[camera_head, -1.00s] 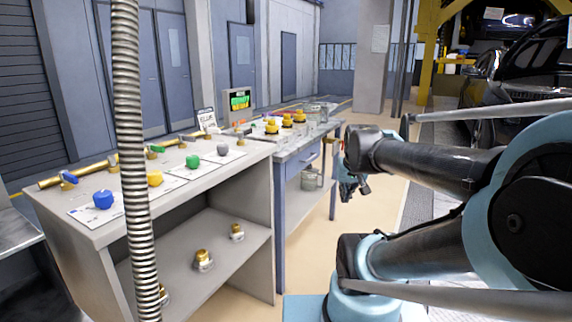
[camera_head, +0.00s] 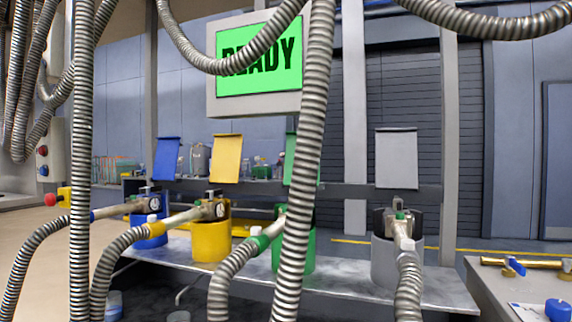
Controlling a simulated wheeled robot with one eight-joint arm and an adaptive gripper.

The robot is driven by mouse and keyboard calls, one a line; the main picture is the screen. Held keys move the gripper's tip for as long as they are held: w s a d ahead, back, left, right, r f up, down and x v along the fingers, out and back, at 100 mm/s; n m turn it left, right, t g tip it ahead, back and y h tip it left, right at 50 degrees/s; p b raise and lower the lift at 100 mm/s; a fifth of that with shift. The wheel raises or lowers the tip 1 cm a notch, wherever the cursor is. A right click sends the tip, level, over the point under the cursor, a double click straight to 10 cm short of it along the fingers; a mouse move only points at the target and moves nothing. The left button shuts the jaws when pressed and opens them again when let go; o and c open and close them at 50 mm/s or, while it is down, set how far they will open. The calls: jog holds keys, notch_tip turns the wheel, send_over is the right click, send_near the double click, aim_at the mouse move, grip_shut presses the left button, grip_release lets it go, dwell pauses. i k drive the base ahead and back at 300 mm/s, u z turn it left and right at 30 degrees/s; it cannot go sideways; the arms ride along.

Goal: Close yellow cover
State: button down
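The yellow cover (camera_head: 227,158) stands raised, almost upright, above and behind the yellow container (camera_head: 211,243). A fitting with a round gauge (camera_head: 220,209) sits at the container's top. A hose nozzle with a yellow band (camera_head: 183,218) reaches it from the left; whether it is seated inside, I cannot tell. My gripper is not in view.
Blue (camera_head: 167,158), green and grey (camera_head: 396,158) covers also stand raised over their containers on a metal bench (camera_head: 340,280). Several ribbed hoses (camera_head: 304,150) hang in front. A screen (camera_head: 259,66) reads READY. A grey table (camera_head: 484,285) stands at right.

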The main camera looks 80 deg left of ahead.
aim_at(225, 164)
jog(key=u, duration=4.45)
jog(key=i, duration=3.2)
jog(key=z, duration=0.05)
